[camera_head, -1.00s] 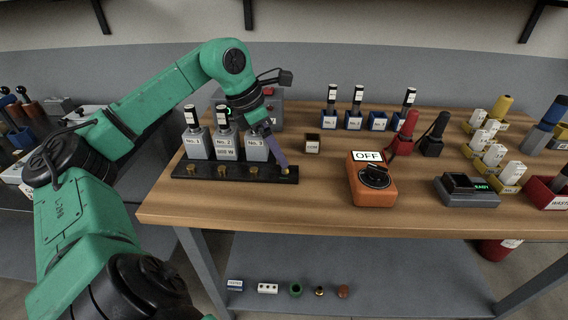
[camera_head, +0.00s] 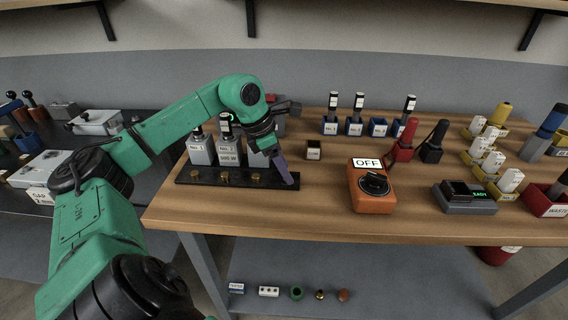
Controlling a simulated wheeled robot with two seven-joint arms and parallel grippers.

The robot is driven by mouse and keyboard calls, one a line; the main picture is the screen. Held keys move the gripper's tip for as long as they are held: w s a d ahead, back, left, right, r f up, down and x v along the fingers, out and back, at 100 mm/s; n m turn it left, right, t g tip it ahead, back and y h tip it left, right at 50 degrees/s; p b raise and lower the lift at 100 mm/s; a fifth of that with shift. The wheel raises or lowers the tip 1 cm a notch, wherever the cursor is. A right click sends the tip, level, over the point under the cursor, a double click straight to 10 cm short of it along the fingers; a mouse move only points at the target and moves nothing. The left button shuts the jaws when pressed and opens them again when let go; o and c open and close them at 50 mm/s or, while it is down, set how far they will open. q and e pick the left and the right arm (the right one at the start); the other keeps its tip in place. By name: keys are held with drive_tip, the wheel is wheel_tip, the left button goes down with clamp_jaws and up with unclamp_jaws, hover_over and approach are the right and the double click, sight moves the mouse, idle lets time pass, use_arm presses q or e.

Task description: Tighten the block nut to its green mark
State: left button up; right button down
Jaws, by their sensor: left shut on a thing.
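The black block (camera_head: 238,184) lies along the left part of the wooden table. Several brass nuts stand on it, among them one at its left (camera_head: 195,174) and one near its middle (camera_head: 255,178). My left gripper (camera_head: 272,152) is above the block's right end, shut on a slim purple tool (camera_head: 283,169). The tool slants down to the right, and its tip is at the block's right end. The nut there is hidden or too small to make out, so I cannot tell whether the tool touches it. I see no green mark. My right gripper is not in view.
Grey numbered units (camera_head: 229,152) stand right behind the block, close to my left arm. Bare table lies between the block and the orange box.

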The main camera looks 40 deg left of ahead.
use_arm(q)
drive_tip(key=m+p, duration=0.1)
drive_tip(key=r+m+p, duration=0.1)
drive_tip(key=shift+g+h+p, duration=0.3)
drive_tip(key=shift+f+m, duration=0.3)
drive_tip(key=shift+m, duration=0.2)
drive_tip(key=shift+a+f, duration=0.1)
drive_tip(key=shift+f, duration=0.1)
drive_tip(key=o, duration=1.4)
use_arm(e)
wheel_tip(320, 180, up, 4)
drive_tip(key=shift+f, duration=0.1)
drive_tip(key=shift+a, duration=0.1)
use_arm(q)
drive_tip(key=v, duration=0.6)
drive_tip(key=shift+w+a+r, duration=0.1)
drive_tip(key=shift+w+r, duration=0.05)
drive_tip(key=p+v, duration=0.2)
drive_tip(key=v, duration=0.6)
drive_tip(key=shift+a+r, duration=0.1)
drive_tip(key=shift+r, duration=0.05)
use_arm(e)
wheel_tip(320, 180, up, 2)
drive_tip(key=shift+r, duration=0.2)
